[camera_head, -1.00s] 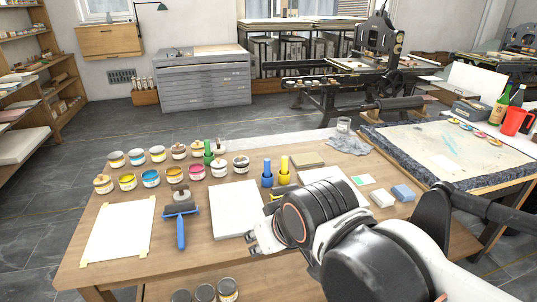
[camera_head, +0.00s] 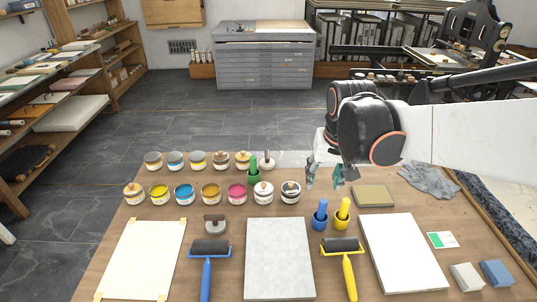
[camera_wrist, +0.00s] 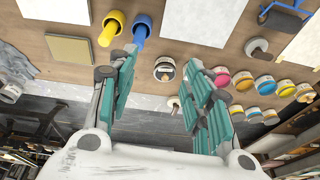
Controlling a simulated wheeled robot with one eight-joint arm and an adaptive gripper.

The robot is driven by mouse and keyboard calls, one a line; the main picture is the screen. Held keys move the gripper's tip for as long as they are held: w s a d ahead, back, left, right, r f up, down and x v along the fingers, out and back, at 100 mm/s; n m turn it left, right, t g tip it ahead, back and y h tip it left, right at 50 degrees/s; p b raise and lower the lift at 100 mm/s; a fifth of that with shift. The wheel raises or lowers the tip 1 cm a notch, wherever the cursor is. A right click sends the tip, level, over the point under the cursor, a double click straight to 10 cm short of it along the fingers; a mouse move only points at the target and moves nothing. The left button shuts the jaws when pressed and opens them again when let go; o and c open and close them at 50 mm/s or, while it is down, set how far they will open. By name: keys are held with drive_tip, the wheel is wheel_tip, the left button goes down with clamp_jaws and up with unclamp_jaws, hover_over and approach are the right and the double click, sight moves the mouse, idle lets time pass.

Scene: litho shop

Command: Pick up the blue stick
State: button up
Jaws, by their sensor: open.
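The blue stick (camera_head: 322,207) stands upright in a small blue cup (camera_head: 319,222) on the wooden table, left of a yellow stick in a yellow cup. In the wrist view the blue stick (camera_wrist: 139,34) shows near the top, left of the middle, just beyond the left finger. My gripper (camera_head: 325,178) is open and empty, a little behind and above the blue stick. Nothing touches the blue stick.
The yellow stick (camera_head: 344,208) is close on the right. Several ink jars (camera_head: 237,194) stand to the left, with a green stick (camera_head: 253,168) among them. A blue roller (camera_head: 209,249), a yellow roller (camera_head: 341,245) and a pale slab (camera_head: 279,258) lie in front.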

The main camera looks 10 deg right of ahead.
drive_tip(key=w+d+f+m+g+p, duration=0.2)
drive_tip(key=w+d+f+g+p, duration=0.1)
drive_tip(key=w+d+f, duration=0.4)
drive_tip(key=b, duration=0.3)
approach(324, 201)
drive_tip(key=f, duration=0.5)
drive_tip(key=shift+d+f, duration=0.25)
drive_tip(key=shift+d, duration=0.1)
drive_tip(key=shift+a+f+b, duration=0.2)
drive_tip(key=shift+f+b, duration=0.9)
drive_tip(key=shift+f, duration=1.55)
drive_tip(key=shift+r, duration=0.1)
drive_tip(key=shift+c, duration=0.6)
clamp_jaws()
